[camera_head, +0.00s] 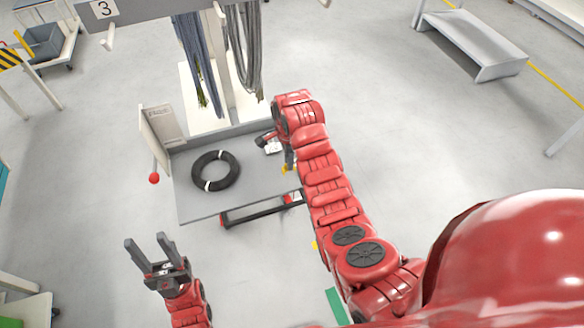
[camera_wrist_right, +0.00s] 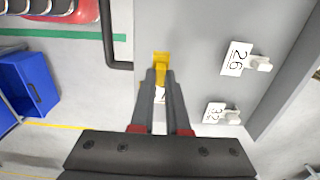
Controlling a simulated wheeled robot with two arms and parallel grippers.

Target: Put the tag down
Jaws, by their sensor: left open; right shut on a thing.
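My right gripper (camera_wrist_right: 161,75) is shut on a tag with a yellow end (camera_wrist_right: 161,56). A white part with a dark mark shows between the fingers, mostly hidden. In the head view my right gripper (camera_head: 288,164) is over the right end of the grey cart top (camera_head: 245,202), with a bit of yellow at its tips. I cannot tell whether the held tag touches the surface. Two other white tags, 26 (camera_wrist_right: 237,58) and 32 (camera_wrist_right: 214,112), lie on the grey surface in the wrist view. My left gripper (camera_head: 150,248) is open and empty, in front of the cart.
A black cable coil (camera_head: 231,180) with white ties lies on the cart's left half. An upright panel (camera_head: 161,135) and a red knob (camera_head: 154,178) are at its left end. Cables (camera_head: 196,60) hang from a rack behind. The cart's front strip is bare.

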